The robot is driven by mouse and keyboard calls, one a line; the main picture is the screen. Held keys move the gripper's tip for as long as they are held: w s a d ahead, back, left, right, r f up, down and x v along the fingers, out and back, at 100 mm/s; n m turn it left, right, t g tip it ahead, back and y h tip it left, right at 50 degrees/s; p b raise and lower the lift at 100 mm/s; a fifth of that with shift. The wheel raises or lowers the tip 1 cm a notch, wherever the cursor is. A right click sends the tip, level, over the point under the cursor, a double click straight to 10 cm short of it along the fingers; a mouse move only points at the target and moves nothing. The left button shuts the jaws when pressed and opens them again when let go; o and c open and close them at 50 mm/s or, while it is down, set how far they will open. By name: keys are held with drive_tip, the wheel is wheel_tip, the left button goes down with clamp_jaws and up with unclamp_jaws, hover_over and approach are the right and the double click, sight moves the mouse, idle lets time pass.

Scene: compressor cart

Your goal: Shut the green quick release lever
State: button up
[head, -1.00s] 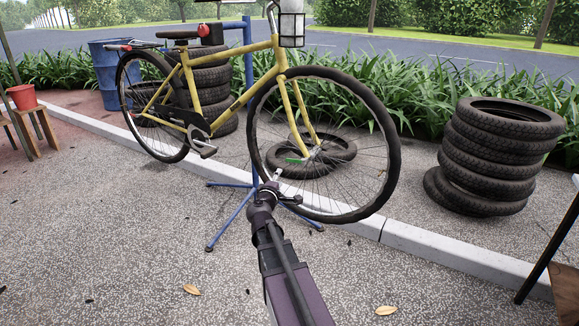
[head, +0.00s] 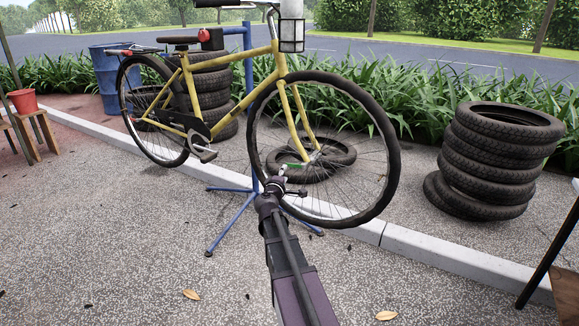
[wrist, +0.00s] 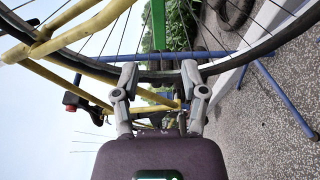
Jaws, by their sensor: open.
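The green quick release lever (head: 295,165) shows as a small green strip at the front wheel's hub, at the lower end of the yellow fork (head: 302,116). In the wrist view the green lever (wrist: 158,26) is a long bar running up from near the middle to the top edge, beyond my fingertips. My gripper (head: 281,180) is just below and left of the lever in the head view. In the wrist view my gripper (wrist: 160,72) has its two grey fingers spread apart with nothing held between them. I cannot tell any contact with the wheel or lever.
The yellow bicycle's front wheel (head: 388,152), with thin spokes, surrounds the working spot. A blue stand (head: 232,222) holds the bicycle. A tyre (head: 338,168) lies behind the wheel, and stacked tyres (head: 487,165) stand at right. The pavement in front is mostly clear.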

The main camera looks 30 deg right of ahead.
sight(289, 165)
drive_tip(key=x, duration=0.7)
drive_tip(key=shift+w+d, duration=0.1)
drive_tip(key=shift+d, duration=0.1)
clamp_jaws()
